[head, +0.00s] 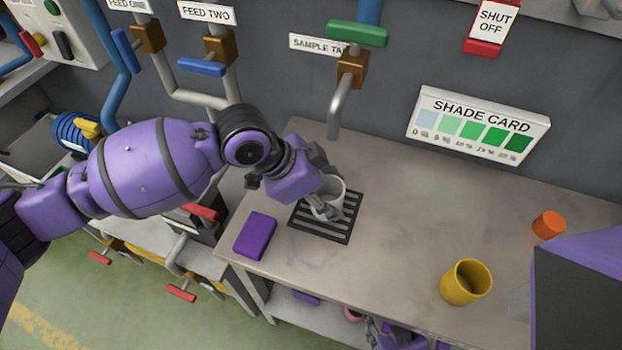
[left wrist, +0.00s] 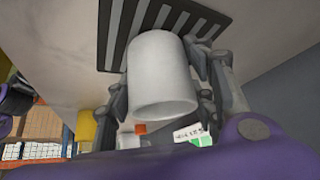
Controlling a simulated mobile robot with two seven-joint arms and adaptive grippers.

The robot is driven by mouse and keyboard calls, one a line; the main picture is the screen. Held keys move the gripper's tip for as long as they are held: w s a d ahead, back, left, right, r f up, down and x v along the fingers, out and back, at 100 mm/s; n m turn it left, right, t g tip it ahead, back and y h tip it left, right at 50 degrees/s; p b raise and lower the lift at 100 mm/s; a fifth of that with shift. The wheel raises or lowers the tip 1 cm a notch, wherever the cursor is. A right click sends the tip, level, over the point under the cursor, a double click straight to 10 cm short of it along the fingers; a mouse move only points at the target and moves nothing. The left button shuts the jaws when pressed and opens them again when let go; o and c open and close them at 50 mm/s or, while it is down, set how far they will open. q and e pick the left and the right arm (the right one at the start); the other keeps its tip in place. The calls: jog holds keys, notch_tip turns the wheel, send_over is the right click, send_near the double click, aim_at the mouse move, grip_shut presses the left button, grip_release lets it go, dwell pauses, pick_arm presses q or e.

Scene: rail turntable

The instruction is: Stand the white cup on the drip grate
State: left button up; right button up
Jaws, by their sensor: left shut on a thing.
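The white cup (head: 326,196) is upright over the drip grate (head: 318,230), a dark slotted square let into the grey worktop. My left gripper (head: 336,204) is shut on the cup, with its fingers on either side of the wall. In the left wrist view the white cup (left wrist: 161,75) sits between the fingers of the gripper (left wrist: 160,85), with the slotted grate (left wrist: 118,25) behind its base. I cannot tell whether the base touches the grate. My right gripper (head: 393,336) is partly visible low at the bottom edge, below the worktop's front; its finger opening is unclear.
The sample tap spout (head: 340,108) hangs behind the grate. A purple block (head: 255,236) lies left of the grate. A yellow cup (head: 466,282) and an orange cylinder (head: 549,225) stand to the right. The worktop between grate and yellow cup is clear.

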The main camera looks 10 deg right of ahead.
pick_arm(q)
jog(key=shift+f, duration=0.15)
jog(key=o, duration=1)
jog(key=shift+o, duration=0.2)
jog(key=v, duration=1.2)
